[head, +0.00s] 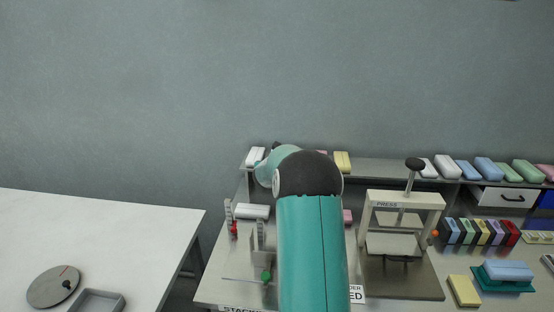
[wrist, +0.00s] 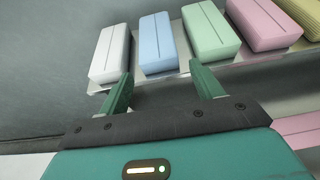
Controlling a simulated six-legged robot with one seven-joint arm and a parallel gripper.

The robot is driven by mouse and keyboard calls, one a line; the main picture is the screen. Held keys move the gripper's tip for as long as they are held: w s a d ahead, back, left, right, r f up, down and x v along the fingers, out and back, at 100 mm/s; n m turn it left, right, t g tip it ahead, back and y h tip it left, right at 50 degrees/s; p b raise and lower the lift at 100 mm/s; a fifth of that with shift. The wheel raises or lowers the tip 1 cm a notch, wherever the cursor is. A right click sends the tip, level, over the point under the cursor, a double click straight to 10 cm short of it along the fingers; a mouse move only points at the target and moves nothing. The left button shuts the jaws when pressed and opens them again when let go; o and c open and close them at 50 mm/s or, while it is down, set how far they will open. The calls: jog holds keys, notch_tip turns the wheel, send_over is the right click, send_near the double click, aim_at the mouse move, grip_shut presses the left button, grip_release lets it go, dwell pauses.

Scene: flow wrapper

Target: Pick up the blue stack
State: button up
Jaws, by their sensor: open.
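A blue stack (wrist: 157,42), a rounded block with a line along its top, lies on a shelf in the wrist view between a white stack (wrist: 110,52) and a green stack (wrist: 210,30). My gripper (wrist: 160,78) is open and empty, its two green fingers apart. The blue stack lies beyond the fingertips, roughly in line with the gap, with no visible contact. In the head view my arm hides this part of the shelf and the gripper. Other blue stacks (head: 487,167) lie on the shelf at the right, and one (head: 508,270) rests on a teal holder.
A pink stack (wrist: 262,24) and a yellow stack stand further right along the shelf (wrist: 160,69). Below are a press (head: 405,200), a row of coloured upright pieces (head: 482,232) and a yellow block (head: 463,290). A white table (head: 110,230) is at left.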

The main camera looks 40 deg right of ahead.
jog(key=shift+x, duration=3.55)
jog(key=shift+r, duration=0.15)
jog(key=shift+c, duration=0.3)
jog(key=shift+w, duration=0.1)
jog(key=c, duration=0.7)
